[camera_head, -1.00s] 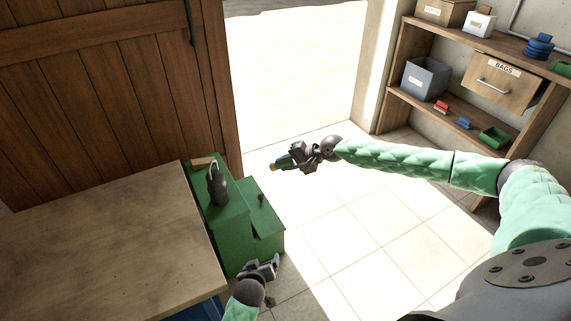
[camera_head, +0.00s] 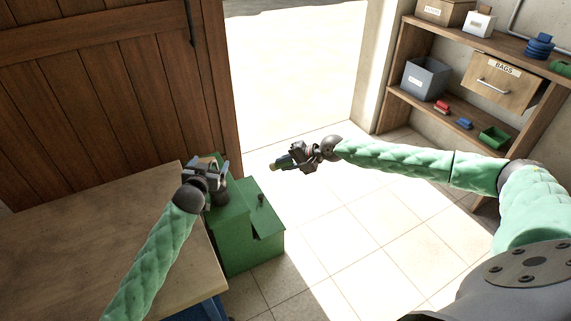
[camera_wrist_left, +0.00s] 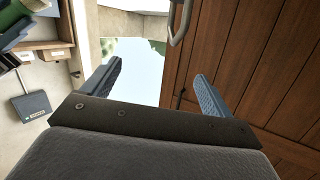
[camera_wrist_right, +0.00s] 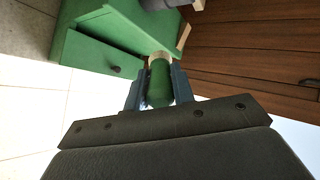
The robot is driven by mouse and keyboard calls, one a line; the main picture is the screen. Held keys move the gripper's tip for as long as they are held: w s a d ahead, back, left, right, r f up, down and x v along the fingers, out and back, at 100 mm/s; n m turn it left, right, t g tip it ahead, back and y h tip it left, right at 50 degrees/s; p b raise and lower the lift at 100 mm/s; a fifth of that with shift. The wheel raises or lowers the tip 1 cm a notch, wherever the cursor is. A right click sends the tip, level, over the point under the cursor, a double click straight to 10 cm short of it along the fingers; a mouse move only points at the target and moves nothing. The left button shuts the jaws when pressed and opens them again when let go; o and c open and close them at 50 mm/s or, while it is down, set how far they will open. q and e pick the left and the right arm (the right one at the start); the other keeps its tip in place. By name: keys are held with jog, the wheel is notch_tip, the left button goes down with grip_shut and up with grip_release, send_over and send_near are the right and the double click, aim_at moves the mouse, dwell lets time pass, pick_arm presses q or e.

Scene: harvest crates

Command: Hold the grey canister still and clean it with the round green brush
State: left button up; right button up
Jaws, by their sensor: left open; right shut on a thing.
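The dark grey canister (camera_head: 222,193) stands on top of the green cabinet beside the wooden table, partly hidden by my left gripper in the head view. My left gripper (camera_head: 217,169) is open at the canister's upper part; I cannot tell whether it touches. The left wrist view shows nothing between its fingers (camera_wrist_left: 158,85). My right gripper (camera_head: 296,160) is shut on the round green brush (camera_wrist_right: 160,82), whose pale end points towards the cabinet. The brush (camera_head: 281,163) is in the air to the right of the canister, apart from it.
The green cabinet (camera_head: 235,245) has a lower step on its right. The wooden table (camera_head: 90,230) is bare at the left. A wooden door (camera_head: 110,90) stands behind. Shelves (camera_head: 455,115) with boxes are at the far right. The tiled floor between is clear.

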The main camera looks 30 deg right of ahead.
pick_arm(q)
jog(key=w+a+r+m+t+y, duration=0.1)
jog(key=w+a+r, duration=0.7)
jog(key=r, duration=0.3)
jog(key=w+a+r+m+t+y, duration=0.1)
jog(key=w+a+r, duration=0.6)
jog(key=w+r, duration=0.25)
jog(key=d+f+m+g+y, duration=0.2)
jog(key=d+f+m+g, duration=0.2)
jog(key=d+f+g, duration=0.45)
jog(key=s+d+f+m+g+y, duration=0.2)
jog(key=s+d+f+m+g, duration=0.15)
jog(key=s, duration=0.25)
jog(key=s+d+f+m+g+y, duration=0.2)
jog(key=s+d+f+m+g, duration=0.15)
jog(key=s+f, duration=0.2)
jog(key=shift+a+f, duration=0.2)
jog(key=shift+f, duration=5.6)
